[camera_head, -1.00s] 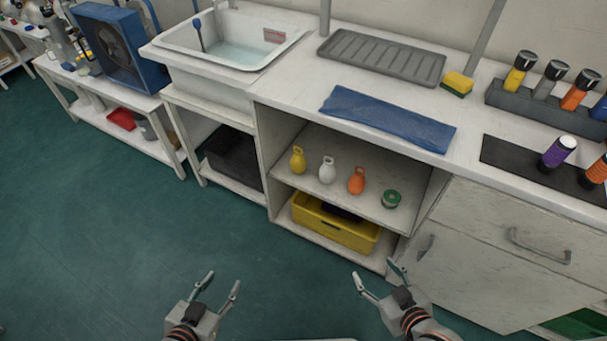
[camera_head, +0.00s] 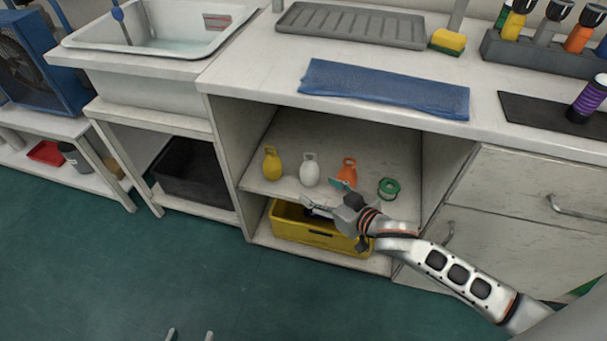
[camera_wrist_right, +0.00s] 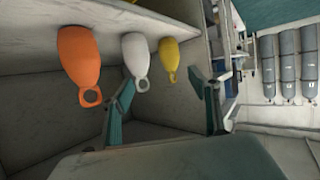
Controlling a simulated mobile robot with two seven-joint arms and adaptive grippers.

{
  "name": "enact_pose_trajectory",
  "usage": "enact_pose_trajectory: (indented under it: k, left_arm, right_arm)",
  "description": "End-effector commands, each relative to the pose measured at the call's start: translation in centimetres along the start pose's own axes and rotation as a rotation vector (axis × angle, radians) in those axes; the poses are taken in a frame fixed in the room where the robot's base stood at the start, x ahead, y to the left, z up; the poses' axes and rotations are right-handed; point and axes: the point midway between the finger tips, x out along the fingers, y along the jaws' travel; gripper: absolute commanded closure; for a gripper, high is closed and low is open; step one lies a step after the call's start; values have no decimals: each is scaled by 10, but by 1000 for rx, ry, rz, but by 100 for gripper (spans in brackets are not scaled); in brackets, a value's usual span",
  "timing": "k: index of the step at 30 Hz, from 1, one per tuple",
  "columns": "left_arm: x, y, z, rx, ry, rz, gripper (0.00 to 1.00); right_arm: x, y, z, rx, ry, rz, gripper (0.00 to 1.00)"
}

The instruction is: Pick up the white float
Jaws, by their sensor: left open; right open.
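The white float (camera_head: 309,169) stands on the upper shelf of the open cabinet, between the yellow float (camera_head: 272,163) and the orange float (camera_head: 347,172). My right gripper (camera_head: 323,194) is open and empty, at the shelf front just before the white and orange floats; one finger overlaps the orange float's lower part in the head view. The right wrist view shows the scene turned over, with the white float (camera_wrist_right: 135,54) near one finger and apart from it. My left gripper (camera_head: 189,336) shows only its two separated fingertips at the bottom edge.
A green-rimmed round item (camera_head: 388,188) sits right of the orange float. The shelf (camera_head: 262,186) has side walls and a counter above. A yellow crate (camera_head: 290,232) stands below. The floor at left is clear.

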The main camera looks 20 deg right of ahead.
Motion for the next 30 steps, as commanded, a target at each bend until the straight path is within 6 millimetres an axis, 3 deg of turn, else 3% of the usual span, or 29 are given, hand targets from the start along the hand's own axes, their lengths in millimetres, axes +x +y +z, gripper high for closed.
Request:
enact_pose_trajectory:
  k: [1,6,10,30]
  left_arm:
    - [3,5,20,-17,-28,9,59]
    - [5,8,22,-35,-25,16,59]
    - [6,7,18,-40,-16,17,59]
    - [11,17,5,-115,26,34,59]
  right_arm:
    - [16,8,25,6,-25,1,39]
    - [45,32,23,22,-20,17,39]
    - [54,41,16,28,-12,25,39]
    - [103,51,16,28,-10,28,39]
